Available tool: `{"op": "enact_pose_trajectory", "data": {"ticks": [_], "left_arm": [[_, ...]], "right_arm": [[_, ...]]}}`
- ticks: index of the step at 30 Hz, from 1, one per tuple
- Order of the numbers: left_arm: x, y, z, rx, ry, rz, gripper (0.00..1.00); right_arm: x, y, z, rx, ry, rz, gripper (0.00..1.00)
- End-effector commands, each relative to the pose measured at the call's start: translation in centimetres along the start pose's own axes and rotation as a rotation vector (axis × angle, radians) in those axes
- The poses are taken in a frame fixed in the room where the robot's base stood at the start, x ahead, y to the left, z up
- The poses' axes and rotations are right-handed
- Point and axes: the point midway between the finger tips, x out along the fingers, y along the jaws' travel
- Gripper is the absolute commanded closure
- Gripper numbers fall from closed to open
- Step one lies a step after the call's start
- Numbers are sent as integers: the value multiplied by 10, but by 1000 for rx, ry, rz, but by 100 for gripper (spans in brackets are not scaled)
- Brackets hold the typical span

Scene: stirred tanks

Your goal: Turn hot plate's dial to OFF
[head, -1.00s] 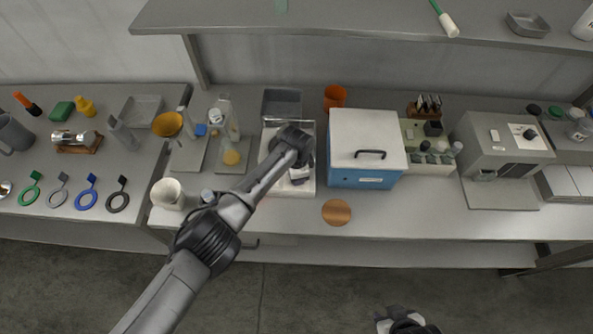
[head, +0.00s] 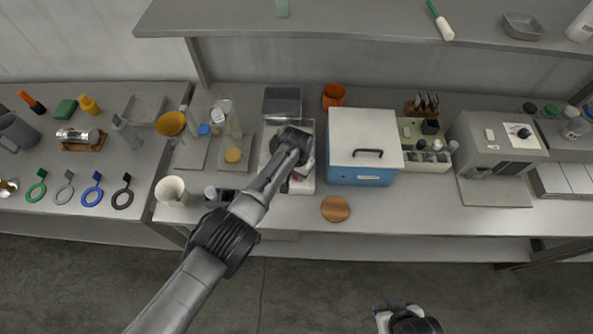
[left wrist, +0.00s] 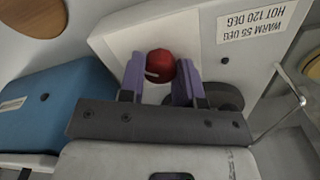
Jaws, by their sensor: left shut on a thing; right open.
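The hot plate is a white unit (head: 303,187) on the bench, left of the blue box; my left arm covers much of it. In the left wrist view its white front (left wrist: 205,45) carries a label reading WARM 55 DEG and HOT 120 DEG (left wrist: 255,20). Its red dial (left wrist: 160,64) has a pale pointer mark. My left gripper (left wrist: 160,80) has its two purple fingers shut on the dial, one on each side. In the head view this gripper (head: 300,176) is partly hidden by my wrist. My right gripper (head: 382,314) is open and empty, low in front of the bench.
A blue box with a white lid (head: 366,147) stands close right of the hot plate. A round copper-coloured disc (head: 335,208) lies in front. A white cup (head: 172,191) and bottles stand to the left. An orange cup (head: 333,95) is behind. A shelf (head: 350,20) overhangs the back.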

Motion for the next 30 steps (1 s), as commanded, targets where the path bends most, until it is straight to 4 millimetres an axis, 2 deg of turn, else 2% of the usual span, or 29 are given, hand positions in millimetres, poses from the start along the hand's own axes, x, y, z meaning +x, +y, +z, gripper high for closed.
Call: {"op": "enact_pose_trajectory", "data": {"ticks": [9, 23, 24, 30], "left_arm": [[-2, 1, -1, -82, 2, 1, 92], [-2, 0, -1, -93, 3, 1, 92], [-2, 0, -1, -93, 3, 1, 68], [-2, 0, -1, -93, 2, 0, 49]], "right_arm": [[-2, 1, -1, -3, 0, 2, 57], [-2, 1, -1, -3, 0, 3, 57], [-2, 1, -1, -3, 0, 3, 57], [-2, 1, -1, -3, 0, 3, 57]]}}
